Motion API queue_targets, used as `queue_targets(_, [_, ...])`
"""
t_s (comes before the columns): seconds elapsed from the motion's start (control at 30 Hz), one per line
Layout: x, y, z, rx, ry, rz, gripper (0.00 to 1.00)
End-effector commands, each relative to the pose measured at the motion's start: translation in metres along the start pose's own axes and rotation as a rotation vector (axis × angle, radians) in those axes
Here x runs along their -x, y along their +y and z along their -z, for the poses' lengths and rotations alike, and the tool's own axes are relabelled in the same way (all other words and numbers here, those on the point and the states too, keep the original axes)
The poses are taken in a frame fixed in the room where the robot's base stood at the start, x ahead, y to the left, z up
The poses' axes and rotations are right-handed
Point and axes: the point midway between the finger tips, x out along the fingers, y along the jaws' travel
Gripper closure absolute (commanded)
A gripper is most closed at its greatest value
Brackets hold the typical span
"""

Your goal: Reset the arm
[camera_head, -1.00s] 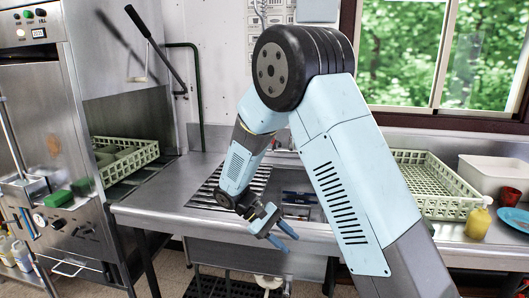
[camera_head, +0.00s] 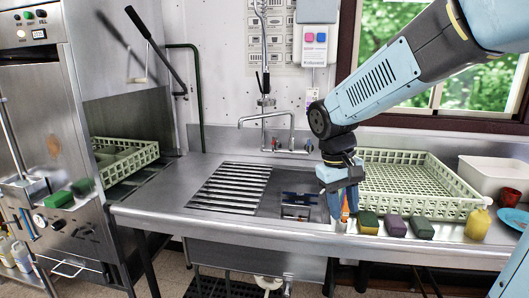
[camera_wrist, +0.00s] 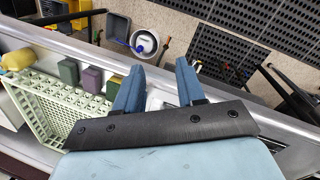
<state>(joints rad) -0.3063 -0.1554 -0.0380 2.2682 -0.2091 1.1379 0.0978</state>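My arm reaches in from the upper right of the head view and bends down at the elbow. My gripper (camera_head: 338,212) points down over the front counter edge, right of the sink. In the wrist view my gripper (camera_wrist: 160,75) shows two blue fingers with a clear gap between them and nothing held. A small orange-tipped object (camera_head: 345,209) shows right beside the fingers in the head view; I cannot tell whether it touches them.
Several sponges (camera_head: 396,225) lie along the counter right of my gripper. A pale green rack (camera_head: 455,190) stands behind them, with a yellow bottle (camera_head: 478,224) to the right. The slatted sink cover (camera_head: 232,187) is at left. The tap (camera_head: 265,118) stands behind the sink.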

Motion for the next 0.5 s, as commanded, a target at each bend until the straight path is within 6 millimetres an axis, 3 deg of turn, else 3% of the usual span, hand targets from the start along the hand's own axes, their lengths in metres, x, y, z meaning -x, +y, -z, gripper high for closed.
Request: queue_targets(0.5, [0.04, 0.029, -0.083, -0.199, 0.345, 0.108, 0.61])
